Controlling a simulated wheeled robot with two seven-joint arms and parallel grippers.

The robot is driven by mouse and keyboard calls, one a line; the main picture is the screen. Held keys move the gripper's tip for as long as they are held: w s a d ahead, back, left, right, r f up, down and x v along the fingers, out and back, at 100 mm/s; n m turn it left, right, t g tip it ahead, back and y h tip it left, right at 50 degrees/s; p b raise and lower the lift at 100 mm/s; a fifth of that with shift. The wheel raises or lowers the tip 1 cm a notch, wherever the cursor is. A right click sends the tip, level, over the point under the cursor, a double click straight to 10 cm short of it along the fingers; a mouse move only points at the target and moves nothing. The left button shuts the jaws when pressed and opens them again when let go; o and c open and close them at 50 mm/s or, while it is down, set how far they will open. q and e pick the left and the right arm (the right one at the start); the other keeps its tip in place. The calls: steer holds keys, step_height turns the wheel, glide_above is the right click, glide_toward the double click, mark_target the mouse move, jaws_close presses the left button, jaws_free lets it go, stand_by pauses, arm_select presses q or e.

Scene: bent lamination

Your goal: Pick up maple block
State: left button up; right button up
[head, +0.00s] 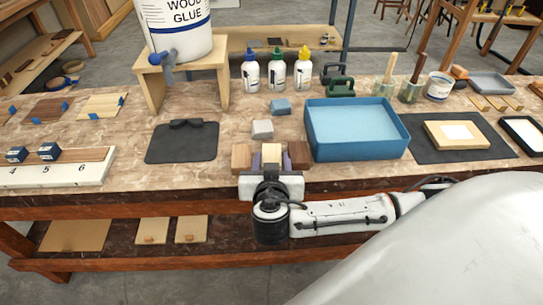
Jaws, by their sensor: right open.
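A pale wooden block (271,153), the lightest of three in a row and by its colour the maple one, sits near the table's front edge. My right gripper (271,163) reaches in from the front with its fingers apart, one at each side of the pale block. Its jaws are open, and I cannot tell whether either finger touches the wood. The lower front of the block is hidden by the gripper body. My left gripper is out of view.
A darker brown block (241,157) stands close on the left, and a reddish-brown block (299,154) close on the right, near a blue tray (357,150). A dark mat (181,147) lies at left.

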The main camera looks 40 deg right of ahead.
steer(key=shift+x, duration=1.45)
steer(key=c, duration=0.7)
